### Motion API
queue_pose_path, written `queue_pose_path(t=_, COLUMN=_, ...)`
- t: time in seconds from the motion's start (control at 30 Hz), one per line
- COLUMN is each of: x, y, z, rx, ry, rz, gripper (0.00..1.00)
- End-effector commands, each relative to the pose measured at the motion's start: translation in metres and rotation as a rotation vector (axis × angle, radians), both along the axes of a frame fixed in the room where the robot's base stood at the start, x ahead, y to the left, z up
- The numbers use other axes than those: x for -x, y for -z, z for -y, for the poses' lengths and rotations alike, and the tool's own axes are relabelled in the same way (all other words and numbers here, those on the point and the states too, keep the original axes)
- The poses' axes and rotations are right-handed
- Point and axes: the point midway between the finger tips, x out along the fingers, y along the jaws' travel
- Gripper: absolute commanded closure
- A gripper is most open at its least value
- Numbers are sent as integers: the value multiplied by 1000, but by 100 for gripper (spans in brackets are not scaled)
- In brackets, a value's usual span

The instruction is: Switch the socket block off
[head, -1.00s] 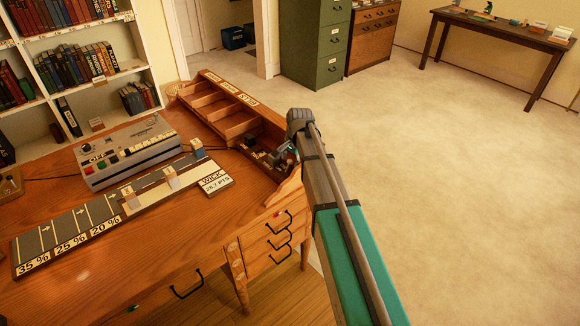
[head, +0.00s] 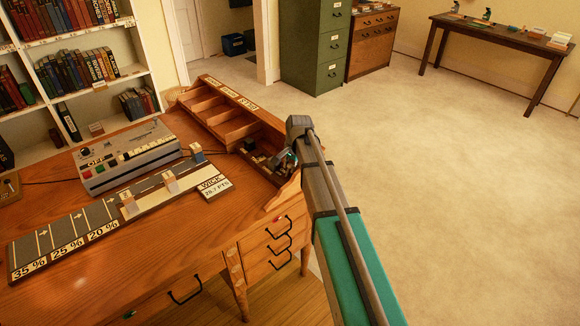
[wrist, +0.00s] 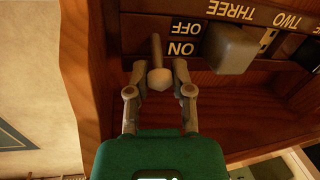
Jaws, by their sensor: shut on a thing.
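The socket block (wrist: 195,12) shows in the wrist view as a dark strip with upside-down labels, including TWO, THREE, ON and OFF. Its switch lever (wrist: 158,78) has a pale rounded knob beside the labels, at the ON end. My gripper (wrist: 160,68) has its two fingers around the lever, one on each side, and is shut on it. In the head view my gripper (head: 284,160) reaches into the right end of the desk's compartment unit, and the block there is small and partly hidden.
A grey plug-like block (wrist: 231,50) sits on the socket block, right of the lever. The wooden compartment unit (head: 222,127) has walls around it. A grey console (head: 130,158) and a marked strip board (head: 75,232) occupy the desk (head: 150,270). The floor at right is clear.

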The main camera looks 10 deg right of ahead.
Motion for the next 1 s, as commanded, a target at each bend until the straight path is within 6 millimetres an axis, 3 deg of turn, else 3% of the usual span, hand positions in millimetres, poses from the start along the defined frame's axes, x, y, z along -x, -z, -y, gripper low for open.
queue_pose_path(t=0.53, x=4, y=0, z=-3, rx=57, ry=-1, rz=31, gripper=100)
queue_pose_path(t=1.0, x=13, y=1, z=-16, rx=334, ry=-4, rz=191, gripper=100)
